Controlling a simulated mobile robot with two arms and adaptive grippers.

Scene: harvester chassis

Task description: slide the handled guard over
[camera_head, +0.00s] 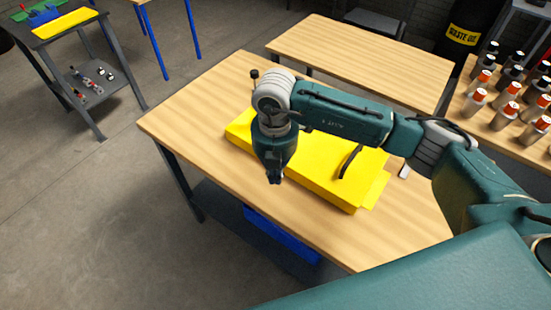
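The handled guard (325,162) is a long yellow cover lying on the wooden workbench (205,105). Its curved dark handle (350,161) stands up near its right end. My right gripper (275,181) points down in front of the left half of the guard, to the left of the handle. It looks narrow at the tips, but whether the fingers are open or shut is unclear. It is apart from the handle in the picture. My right arm passes over the bench and hides part of the guard's far side. My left gripper is not in view.
A flat yellow piece (376,188) shows at the guard's right end. A blue item (280,235) sits below the bench. Another wooden table (365,55) is behind. Several red-capped bottles (506,92) stand at right. The bench's left corner and front strip are clear.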

